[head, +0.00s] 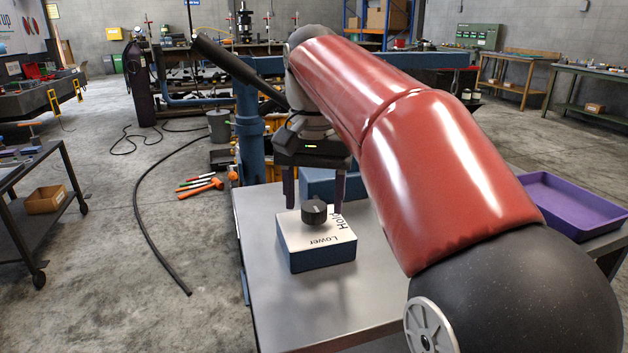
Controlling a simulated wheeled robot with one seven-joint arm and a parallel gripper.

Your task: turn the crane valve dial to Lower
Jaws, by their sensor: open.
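The crane valve box (323,257) is blue with a white top and stands on a grey metal table. Its top carries the words "Lower" along the near edge and "Hold" along the right side; other lettering is not visible. A black round dial (314,211) stands up from the top; I cannot tell which word it points to. My gripper (315,205) points down with its two fingers apart, one at each side of the dial. It is open; I cannot tell whether either finger touches the dial.
The metal table (290,312) has bare room in front of the valve box. A purple tray (568,205) sits at the right. A blue crane post (250,130) stands behind the table. A black hose (160,240) and orange-handled tools (201,188) lie on the floor at left.

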